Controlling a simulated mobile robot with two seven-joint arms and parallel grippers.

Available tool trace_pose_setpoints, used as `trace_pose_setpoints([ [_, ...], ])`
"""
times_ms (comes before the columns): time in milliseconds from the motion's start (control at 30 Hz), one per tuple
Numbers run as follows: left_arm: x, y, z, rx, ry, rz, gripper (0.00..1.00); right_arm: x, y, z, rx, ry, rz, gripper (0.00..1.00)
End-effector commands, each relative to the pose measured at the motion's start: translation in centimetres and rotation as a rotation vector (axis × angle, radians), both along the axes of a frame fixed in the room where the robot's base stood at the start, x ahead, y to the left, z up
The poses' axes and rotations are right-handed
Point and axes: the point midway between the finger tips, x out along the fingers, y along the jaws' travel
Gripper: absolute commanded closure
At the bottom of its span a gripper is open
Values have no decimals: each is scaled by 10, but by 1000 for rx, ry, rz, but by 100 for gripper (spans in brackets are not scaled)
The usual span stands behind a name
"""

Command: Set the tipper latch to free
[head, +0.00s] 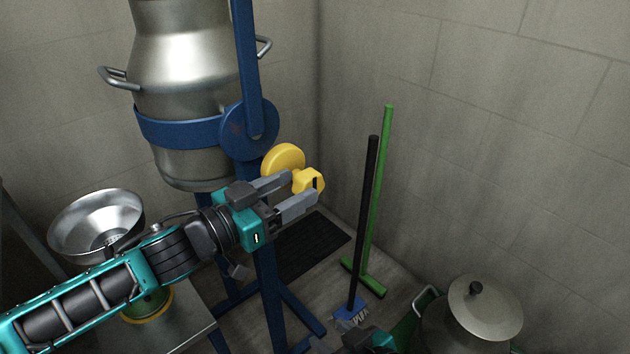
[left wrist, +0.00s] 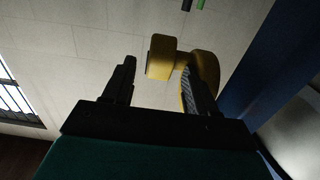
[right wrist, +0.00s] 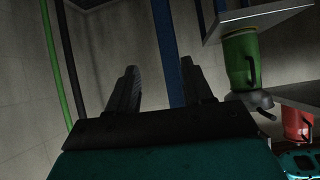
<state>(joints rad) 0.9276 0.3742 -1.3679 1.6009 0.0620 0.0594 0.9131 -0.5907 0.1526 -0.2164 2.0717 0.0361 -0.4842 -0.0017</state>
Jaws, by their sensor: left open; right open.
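The tipper latch is a yellow piece with a round disc (head: 284,158) and a knob (head: 312,181), mounted beside the blue tipper frame. A metal milk can (head: 185,70) sits upright in the blue band of the tipper (head: 240,128). My left gripper (head: 304,192) is open at the latch, its fingers near the knob. In the left wrist view the yellow knob (left wrist: 161,57) shows beyond the fingertips, and the right finger overlaps the latch. I cannot tell whether they touch. My right gripper (right wrist: 158,78) is open and empty, low in the room.
A black-handled brush (head: 363,220) and a green-handled squeegee (head: 378,190) lean on the wall. A lidded metal can (head: 470,325) stands at lower right. A steel funnel (head: 97,222) is at left. A green jug (right wrist: 241,60) and red jug (right wrist: 297,122) show in the right wrist view.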

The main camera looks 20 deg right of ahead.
Motion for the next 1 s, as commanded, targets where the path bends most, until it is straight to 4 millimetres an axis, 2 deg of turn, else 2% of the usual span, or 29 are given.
trace_pose_setpoints([
  [100,8,-22,-2,-2,-2,-2,43,0,2,-7,6,5,-1,49],
  [300,16,-45,-1,-2,-1,-1,43,1,5,-6,15,4,-1,49],
  [467,19,-53,0,-1,0,0,43,2,6,-5,17,0,2,49],
  [733,19,-53,0,-1,0,0,43,3,7,-4,17,-1,2,49],
  [1000,19,-53,0,-1,0,0,68,3,6,-4,12,-1,6,49],
])
